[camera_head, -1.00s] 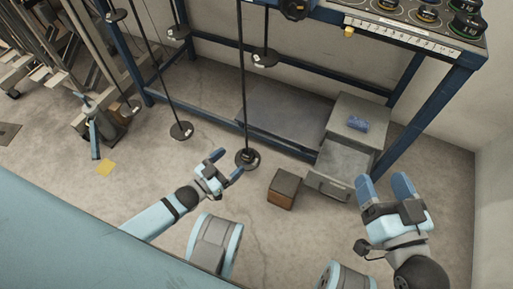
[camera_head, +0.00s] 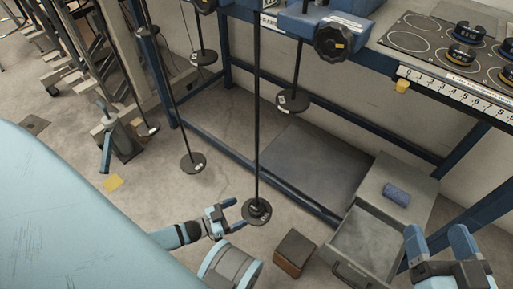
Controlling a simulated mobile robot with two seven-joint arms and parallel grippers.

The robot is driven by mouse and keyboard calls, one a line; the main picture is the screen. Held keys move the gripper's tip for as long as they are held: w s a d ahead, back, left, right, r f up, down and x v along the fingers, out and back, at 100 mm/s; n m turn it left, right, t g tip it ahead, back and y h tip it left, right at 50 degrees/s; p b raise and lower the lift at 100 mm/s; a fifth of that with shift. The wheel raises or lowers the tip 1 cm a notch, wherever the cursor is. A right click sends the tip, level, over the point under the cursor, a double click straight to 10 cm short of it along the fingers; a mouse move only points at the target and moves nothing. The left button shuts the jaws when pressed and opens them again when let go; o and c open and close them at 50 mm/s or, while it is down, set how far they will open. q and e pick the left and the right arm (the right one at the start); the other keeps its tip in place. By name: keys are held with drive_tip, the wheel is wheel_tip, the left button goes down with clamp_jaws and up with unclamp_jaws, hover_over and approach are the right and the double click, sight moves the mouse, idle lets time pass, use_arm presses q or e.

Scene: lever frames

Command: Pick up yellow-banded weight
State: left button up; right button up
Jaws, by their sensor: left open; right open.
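Several dark weights with coloured bands stand on the marked shelf top at the upper right. My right gripper (camera_head: 438,240) is open and empty at the lower right, in front of the frame and well below the shelf. My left gripper (camera_head: 238,213) is open and empty at the lower middle, beside a hanging rod's round base weight (camera_head: 256,211).
A blue frame with a black knob (camera_head: 338,40) and hanging rods spans the middle. A grey cabinet with an open drawer (camera_head: 365,245) and a blue cloth-like roll (camera_head: 397,195) stands at right. A brown box (camera_head: 293,252) lies on the floor.

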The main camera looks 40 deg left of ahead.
sight(252, 206)
use_arm(q)
drive_tip(key=b+x, duration=0.1)
drive_tip(key=x, duration=0.2)
drive_tip(key=b+x, duration=0.1)
drive_tip(key=x, duration=0.1)
drive_tip(key=shift+d+f+b, duration=0.1)
drive_tip(key=shift+f+b, duration=0.25)
drive_tip(key=shift+w+d+r, duration=0.1)
drive_tip(key=shift+w+d, duration=0.05)
drive_tip(key=shift+w, duration=0.25)
drive_tip(key=shift+r, duration=0.1)
drive_tip(key=shift+c, duration=1.3)
drive_tip(key=c, duration=0.7)
drive_tip(key=shift+c, duration=1)
use_arm(e)
drive_tip(key=shift+w+d+r+n+t, duration=0.2)
drive_tip(key=shift+w+d+n+t, duration=0.2)
drive_tip(key=shift+w+n+t, duration=0.4)
use_arm(q)
drive_tip(key=shift+r, duration=0.1)
